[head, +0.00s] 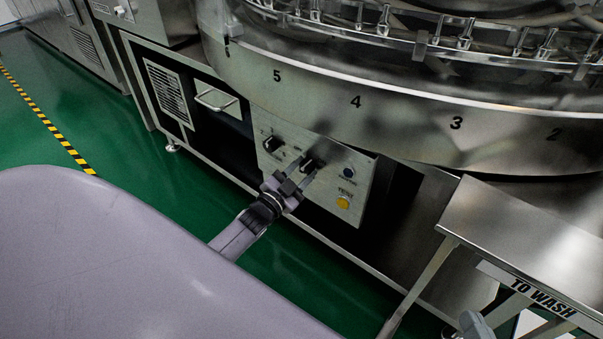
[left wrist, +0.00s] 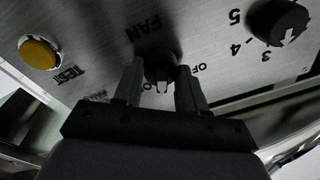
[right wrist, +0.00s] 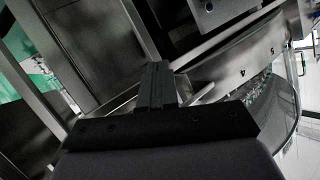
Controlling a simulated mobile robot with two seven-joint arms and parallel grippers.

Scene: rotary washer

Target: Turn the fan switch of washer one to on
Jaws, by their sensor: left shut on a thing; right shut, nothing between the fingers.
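The control panel (head: 350,215) of the washer carries the black FAN switch (head: 308,163). In the left wrist view the FAN switch (left wrist: 160,70) sits between the two fingers of my left gripper (left wrist: 160,84), which is shut on it. In the head view my left gripper (head: 303,172) reaches the panel from below left. The ON and OFF labels are partly covered, so I cannot tell exactly where the switch points. My right gripper (right wrist: 156,85) is shut and empty, away from the FAN switch.
A numbered black knob (left wrist: 280,22) and a yellow TEST button (left wrist: 40,53) flank the switch. The yellow button (head: 343,203) is low on the panel. A metal table marked TO WASH (head: 520,225) stands at right. The round washer rim (head: 400,115) overhangs the panel.

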